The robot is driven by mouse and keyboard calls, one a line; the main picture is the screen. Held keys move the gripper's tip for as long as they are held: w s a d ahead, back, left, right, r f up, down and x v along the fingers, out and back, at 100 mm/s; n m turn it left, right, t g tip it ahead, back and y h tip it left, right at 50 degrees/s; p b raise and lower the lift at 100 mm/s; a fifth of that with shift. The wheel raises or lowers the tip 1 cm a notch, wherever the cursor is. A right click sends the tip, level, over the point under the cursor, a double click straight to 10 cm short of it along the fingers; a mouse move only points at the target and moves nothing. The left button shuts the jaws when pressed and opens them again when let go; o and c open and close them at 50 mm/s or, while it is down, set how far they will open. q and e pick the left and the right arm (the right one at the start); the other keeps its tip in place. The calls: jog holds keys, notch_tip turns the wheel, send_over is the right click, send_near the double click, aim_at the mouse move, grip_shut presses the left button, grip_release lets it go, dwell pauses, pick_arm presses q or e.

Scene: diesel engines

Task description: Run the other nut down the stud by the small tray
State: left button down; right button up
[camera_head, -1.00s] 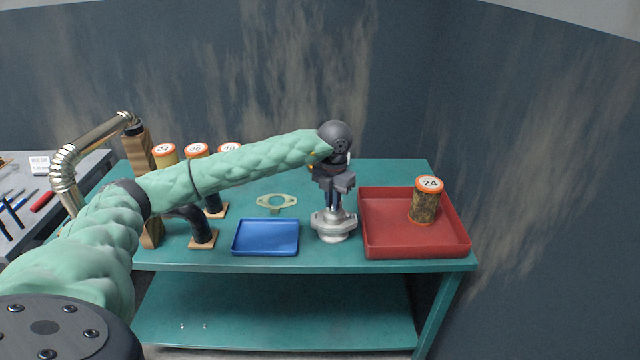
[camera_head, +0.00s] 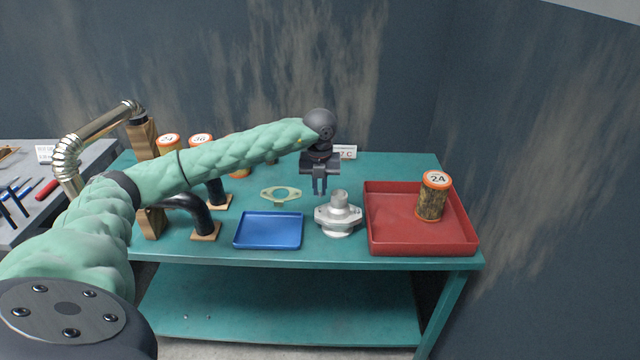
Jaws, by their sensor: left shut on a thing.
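A silver flanged fitting (camera_head: 338,222) with a short round neck stands on the teal bench, between the blue small tray (camera_head: 268,232) and the red tray. Its studs are too small to tell apart. My left gripper (camera_head: 320,190) points down, just behind and left of the fitting's neck, apart from it. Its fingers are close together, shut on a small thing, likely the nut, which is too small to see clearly. The blue tray looks empty. My right gripper is not in view.
The red tray (camera_head: 385,245) holds a jar marked 24 (camera_head: 432,198). A pale green gasket (camera_head: 281,194) lies behind the blue tray. Black pipe elbows (camera_head: 195,210) on wooden blocks and more jars stand at the left, partly behind my arm. The bench's front strip is clear.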

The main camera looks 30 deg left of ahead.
aim_at(320, 191)
pick_arm(q)
jog(key=shift+f, duration=0.65)
jog(key=shift+f+b, duration=0.4)
jog(key=shift+f, duration=1.2)
jog(key=shift+r, duration=0.1)
jog(key=shift+b, duration=0.35)
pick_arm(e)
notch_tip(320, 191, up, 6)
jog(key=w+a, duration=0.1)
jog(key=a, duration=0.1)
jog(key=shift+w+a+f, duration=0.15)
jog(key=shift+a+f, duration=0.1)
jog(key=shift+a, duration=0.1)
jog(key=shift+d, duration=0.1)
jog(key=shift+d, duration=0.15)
